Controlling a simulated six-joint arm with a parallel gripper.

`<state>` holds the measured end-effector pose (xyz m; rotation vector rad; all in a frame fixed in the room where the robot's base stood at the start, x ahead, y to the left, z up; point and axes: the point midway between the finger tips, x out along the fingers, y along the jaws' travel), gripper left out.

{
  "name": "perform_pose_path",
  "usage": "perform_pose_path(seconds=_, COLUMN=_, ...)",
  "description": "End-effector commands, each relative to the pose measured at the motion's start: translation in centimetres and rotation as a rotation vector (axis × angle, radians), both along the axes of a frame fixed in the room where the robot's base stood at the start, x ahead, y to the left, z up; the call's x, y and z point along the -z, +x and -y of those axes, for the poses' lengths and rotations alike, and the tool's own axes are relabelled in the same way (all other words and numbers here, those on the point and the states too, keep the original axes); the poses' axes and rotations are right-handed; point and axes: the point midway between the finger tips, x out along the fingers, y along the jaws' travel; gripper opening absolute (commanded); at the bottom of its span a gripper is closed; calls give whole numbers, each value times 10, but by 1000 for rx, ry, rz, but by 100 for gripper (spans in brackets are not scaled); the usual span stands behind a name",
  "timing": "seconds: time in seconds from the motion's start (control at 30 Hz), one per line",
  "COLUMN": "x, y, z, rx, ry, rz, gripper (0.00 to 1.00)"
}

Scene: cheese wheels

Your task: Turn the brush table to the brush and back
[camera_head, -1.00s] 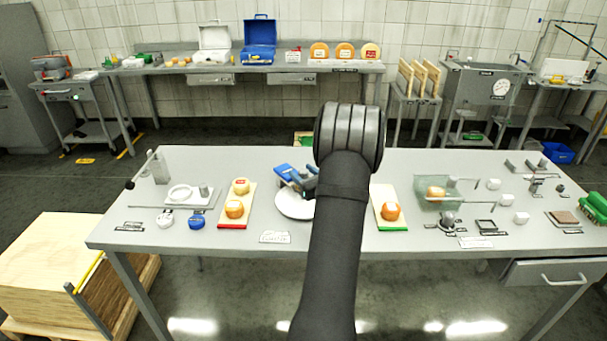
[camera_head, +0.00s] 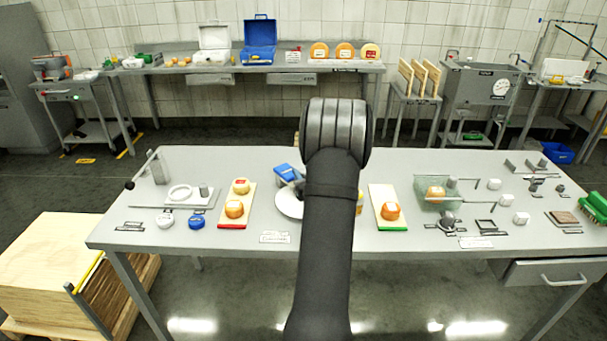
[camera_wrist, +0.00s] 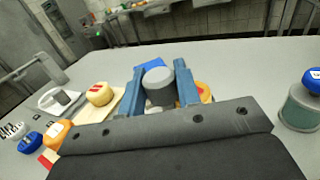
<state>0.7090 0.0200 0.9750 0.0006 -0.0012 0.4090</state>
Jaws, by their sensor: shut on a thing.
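A round white turntable (camera_head: 287,205) sits on the bench, left of my arm, which hides part of it. A blue brush-like block (camera_head: 287,171) stands behind it and also shows beyond my jaws in the wrist view (camera_wrist: 148,64). My gripper (camera_wrist: 161,74) has blue fingers shut on a grey cylindrical knob (camera_wrist: 158,88). In the head view my arm hides most of the gripper. An orange cheese (camera_wrist: 204,92) lies just beyond the right finger in the wrist view, and its edge shows right of my arm in the head view (camera_head: 360,202).
A red-ended board (camera_head: 224,222) with two cheeses lies to the left. A green-ended board (camera_head: 383,196) with one cheese lies to the right. A clear basin (camera_head: 428,202) stands further right. A blue-lidded jar (camera_wrist: 302,105) is at right in the wrist view.

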Motion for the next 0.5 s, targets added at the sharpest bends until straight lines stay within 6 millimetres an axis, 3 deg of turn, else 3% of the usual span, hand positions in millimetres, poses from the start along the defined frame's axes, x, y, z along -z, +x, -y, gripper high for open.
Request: perform_pose_path(seconds=0.5, x=-2, y=0, z=-1, rx=194, ry=-1, rz=2, gripper=0)
